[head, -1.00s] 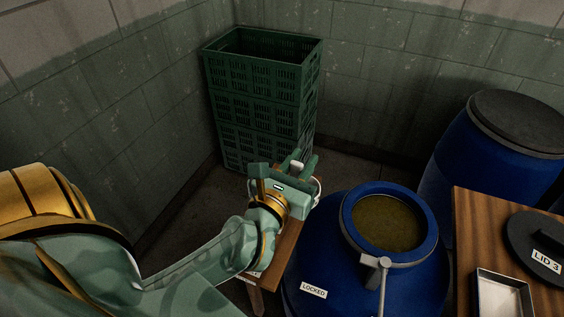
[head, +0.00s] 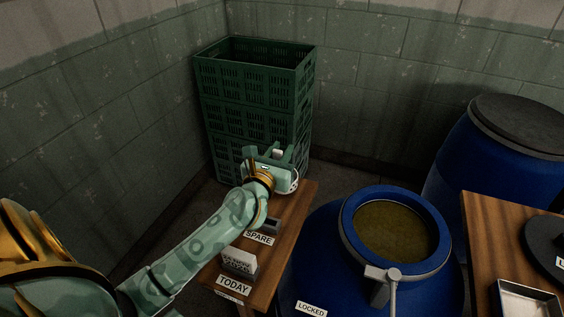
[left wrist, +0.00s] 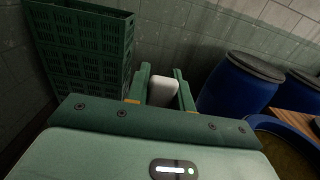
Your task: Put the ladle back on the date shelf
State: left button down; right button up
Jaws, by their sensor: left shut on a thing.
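My left gripper (head: 271,153) is over the far end of a narrow wooden shelf (head: 291,218), which bears the labels TODAY and SPARE. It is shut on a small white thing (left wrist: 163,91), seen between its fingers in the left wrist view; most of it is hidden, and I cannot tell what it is. A white date card (head: 240,263) stands behind the TODAY label, and a dark slot block sits behind SPARE. No ladle can be made out for certain. My right gripper is not in view.
The open blue barrel (head: 320,247) of murky liquid stands close right of the shelf. Green stacked crates (head: 254,82) stand behind it. A closed blue barrel (head: 484,160) and a wooden table (head: 489,235) with a metal tray (head: 526,300) and dark lid are at right.

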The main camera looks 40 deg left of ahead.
pick_arm(q)
notch_tip(320, 180, down, 2)
jog(key=shift+f+b, duration=0.2)
jog(key=shift+b, duration=0.15)
jog(key=c, duration=1.2)
grip_release()
jog(key=shift+r, duration=0.1)
jog(key=v, duration=1.2)
jog(key=shift+r+p, duration=0.2)
jog(key=shift+p, duration=0.2)
jog(key=shift+d, duration=0.1)
